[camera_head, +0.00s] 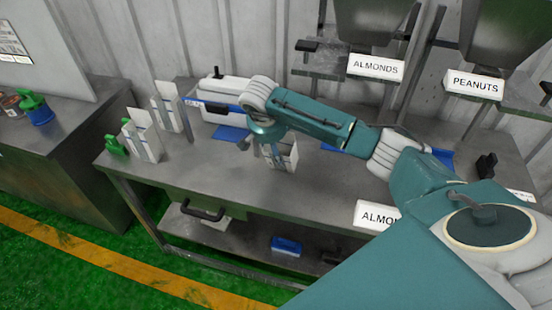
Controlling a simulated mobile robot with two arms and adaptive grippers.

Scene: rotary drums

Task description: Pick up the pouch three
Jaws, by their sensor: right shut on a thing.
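Three white open-topped pouches show on the grey metal table. One pouch (141,140) stands at the table's left end, and another pouch (171,112) stands just behind it to the right. A third pouch (289,157) is near the middle of the front edge, under my right arm. My right gripper (272,146) points down at this pouch and is shut on it. The arm hides part of the pouch, and I cannot tell whether its base touches the table. No number is readable on any pouch. My left gripper is not in view.
A white machine (222,91) with a blue pad stands behind the held pouch. Green clips (115,146) lie by the left pouch. Dispensers with signs for almonds (376,67) and peanuts (473,84) stand at back right. A lower shelf holds a blue item (286,246).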

